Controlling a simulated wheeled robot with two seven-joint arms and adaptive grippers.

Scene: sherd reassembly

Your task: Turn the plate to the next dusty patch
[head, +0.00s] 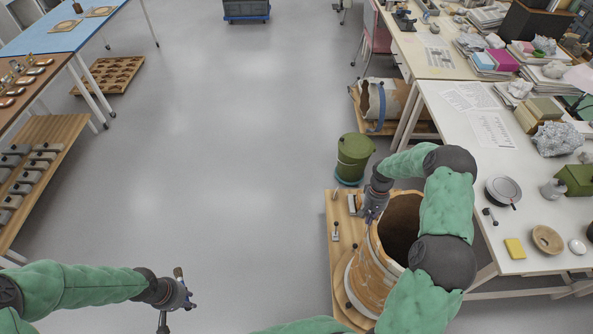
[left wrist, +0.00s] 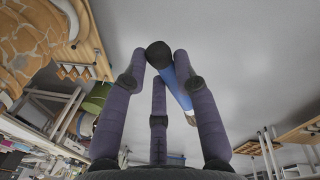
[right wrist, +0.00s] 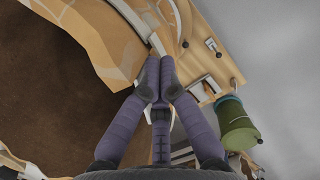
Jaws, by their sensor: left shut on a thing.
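The plate (head: 343,290) is a round wooden disc under a large pale, patched vessel (head: 372,268). The vessel has a dark, wide mouth. Both also show in the right wrist view, where the vessel (right wrist: 95,45) fills the left. My right gripper (head: 370,215) is beside the vessel's far left side; its fingertips (right wrist: 155,88) are together near a pale wooden piece, and I cannot tell whether they touch it. My left gripper (head: 184,292) is away to the left over the floor, shut on a blue-handled tool (left wrist: 181,83) with a black end and a pale tip.
The plate stands on a wooden base board (head: 336,205) with small fittings. A green canister (head: 354,155) stands just behind it. The cluttered white table (head: 465,130) is close on the right. Open grey floor (head: 240,150) lies between this and the left tables.

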